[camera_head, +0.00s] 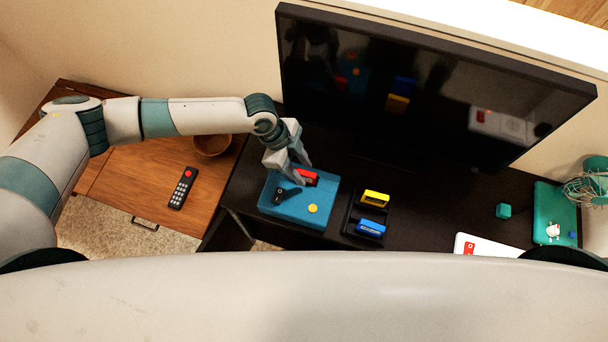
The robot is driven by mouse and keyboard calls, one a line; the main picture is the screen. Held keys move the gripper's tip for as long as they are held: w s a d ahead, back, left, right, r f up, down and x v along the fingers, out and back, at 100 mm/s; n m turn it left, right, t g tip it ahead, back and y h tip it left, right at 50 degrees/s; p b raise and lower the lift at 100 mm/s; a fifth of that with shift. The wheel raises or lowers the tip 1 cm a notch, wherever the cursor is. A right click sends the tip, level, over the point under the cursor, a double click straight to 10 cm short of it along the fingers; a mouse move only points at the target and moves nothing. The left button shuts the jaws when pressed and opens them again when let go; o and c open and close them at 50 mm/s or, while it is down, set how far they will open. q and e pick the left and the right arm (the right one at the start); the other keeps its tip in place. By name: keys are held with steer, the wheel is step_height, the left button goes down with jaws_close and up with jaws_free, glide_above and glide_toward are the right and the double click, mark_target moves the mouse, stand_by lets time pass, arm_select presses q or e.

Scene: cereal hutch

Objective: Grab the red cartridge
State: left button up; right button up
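The red cartridge (309,178) sits in the top of a teal console box (297,212), toward its back edge. The console also has a black switch and a yellow round button on top. My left gripper (302,176) is over the back of the console, pointing down, with its fingers right beside the red cartridge. Its two fingers look spread apart, with the cartridge at the right finger; whether they touch it I cannot tell. My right gripper is not in view.
A black holder (351,226) with a yellow cartridge (376,198) and a blue cartridge (371,228) stands right of the console. A large black television (430,90) rises behind. A remote (183,188) and bowl (211,145) are on the wooden cabinet at left.

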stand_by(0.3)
arm_select(q)
jaws_close()
steer(key=shift+r, duration=0.15)
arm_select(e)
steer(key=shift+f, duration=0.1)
